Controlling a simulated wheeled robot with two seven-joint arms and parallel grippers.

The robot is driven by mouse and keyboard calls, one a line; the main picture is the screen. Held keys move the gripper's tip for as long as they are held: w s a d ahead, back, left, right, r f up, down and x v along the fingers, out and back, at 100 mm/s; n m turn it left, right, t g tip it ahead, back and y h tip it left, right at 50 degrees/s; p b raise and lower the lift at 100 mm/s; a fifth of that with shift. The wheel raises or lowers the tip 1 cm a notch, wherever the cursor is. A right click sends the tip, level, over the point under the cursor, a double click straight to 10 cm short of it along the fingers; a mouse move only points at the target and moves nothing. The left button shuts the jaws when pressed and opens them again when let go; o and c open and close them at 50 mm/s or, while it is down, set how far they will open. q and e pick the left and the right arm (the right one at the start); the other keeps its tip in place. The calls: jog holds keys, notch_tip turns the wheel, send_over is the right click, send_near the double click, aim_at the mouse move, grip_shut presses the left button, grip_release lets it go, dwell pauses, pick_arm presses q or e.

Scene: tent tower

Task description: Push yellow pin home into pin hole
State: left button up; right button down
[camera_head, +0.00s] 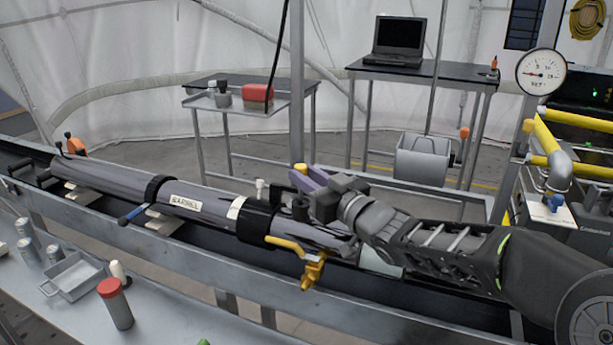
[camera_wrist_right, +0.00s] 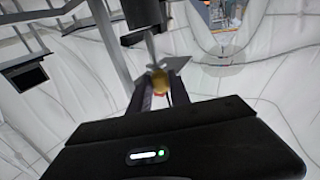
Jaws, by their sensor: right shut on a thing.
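The yellow pin (camera_head: 300,168) shows as a small yellow knob at the fingertips of my right gripper (camera_head: 305,180), above the right part of the long grey barrel. My right gripper is shut on it. In the right wrist view, the yellow pin (camera_wrist_right: 160,82) sits between the two dark fingers, with a reddish spot below it. The labelled barrel (camera_head: 210,208) lies along a dark rail, with a black collar (camera_head: 257,222) near its right end. I cannot make out the pin hole; the gripper and fittings hide that area. My left gripper is not in view.
A yellow-orange handle (camera_head: 313,270) hangs at the barrel's right end. A front bench holds a tray (camera_head: 72,280) and a red-capped bottle (camera_head: 115,303). Tables with a laptop (camera_head: 399,38) and a red box (camera_head: 257,92) stand behind.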

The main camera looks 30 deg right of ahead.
aim_at(303, 195)
jog(key=shift+f+b, duration=2.1)
jog(key=shift+f, duration=0.4)
jog(key=c, duration=1.1)
grip_release()
jog(key=shift+c, duration=0.2)
jog(key=shift+d+f, duration=0.1)
jog(key=shift+s, duration=0.15)
jog(key=shift+s+d+f, duration=0.1)
jog(key=shift+s+d, duration=0.05)
jog(key=shift+s, duration=0.15)
jog(key=v, duration=0.6)
jog(key=shift+s+a+r, duration=0.15)
jog(key=shift+a+r, duration=0.1)
jog(key=shift+r, duration=0.05)
jog(key=shift+s, duration=0.35)
